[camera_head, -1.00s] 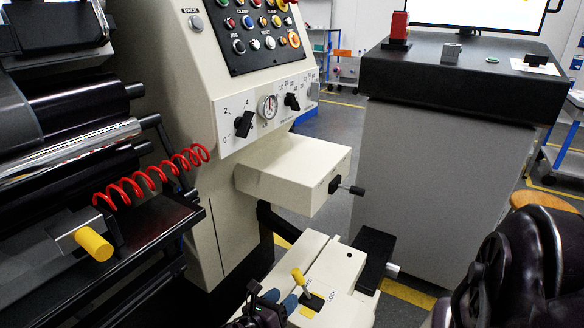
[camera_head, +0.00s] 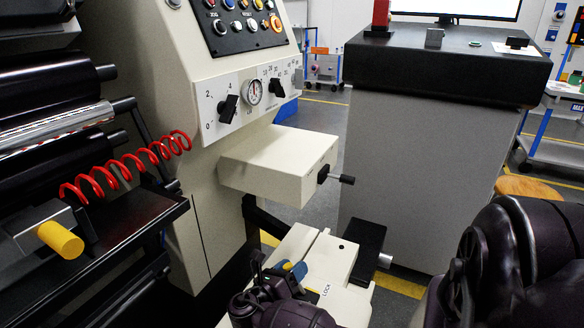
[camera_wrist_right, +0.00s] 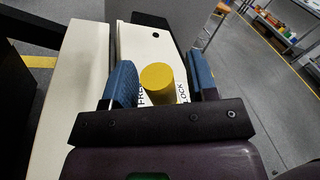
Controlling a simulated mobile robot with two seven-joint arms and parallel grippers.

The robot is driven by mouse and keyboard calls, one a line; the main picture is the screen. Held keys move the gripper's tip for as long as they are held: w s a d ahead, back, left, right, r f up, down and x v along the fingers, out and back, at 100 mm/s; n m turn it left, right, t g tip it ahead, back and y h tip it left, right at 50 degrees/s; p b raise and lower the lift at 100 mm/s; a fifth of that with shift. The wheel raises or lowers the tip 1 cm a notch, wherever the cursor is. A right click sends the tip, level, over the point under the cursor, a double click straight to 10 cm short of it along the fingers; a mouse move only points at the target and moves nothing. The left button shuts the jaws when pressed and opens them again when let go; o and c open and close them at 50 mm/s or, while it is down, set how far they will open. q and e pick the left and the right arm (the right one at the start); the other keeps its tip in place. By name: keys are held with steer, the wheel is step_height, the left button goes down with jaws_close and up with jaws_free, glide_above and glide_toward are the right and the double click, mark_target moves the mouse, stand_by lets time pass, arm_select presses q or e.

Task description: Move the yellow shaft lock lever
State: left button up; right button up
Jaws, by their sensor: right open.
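The yellow shaft lock lever (camera_wrist_right: 157,77) stands up from the cream machine housing (camera_wrist_right: 85,100), between the two blue fingertips of my right gripper (camera_wrist_right: 163,82) in the right wrist view. The gripper is open, with a gap visible on each side of the lever; the gap on the right looks wider. In the head view my right gripper (camera_head: 280,270) hides most of the lever, and only a bit of yellow (camera_head: 287,265) shows. A LOCK label (camera_head: 327,290) is to the right of it. My left gripper is not in view.
A cream box with a black-handled lever (camera_head: 340,179) juts out above and behind. A black block (camera_head: 369,250) is at the right of the housing. Left are a red coiled hose (camera_head: 130,165), rollers and another yellow knob (camera_head: 60,240). A grey cabinet (camera_head: 430,180) stands behind.

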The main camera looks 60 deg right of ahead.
steer(key=shift+s+d, duration=0.1)
steer(key=shift+d, duration=0.5)
jaws_close()
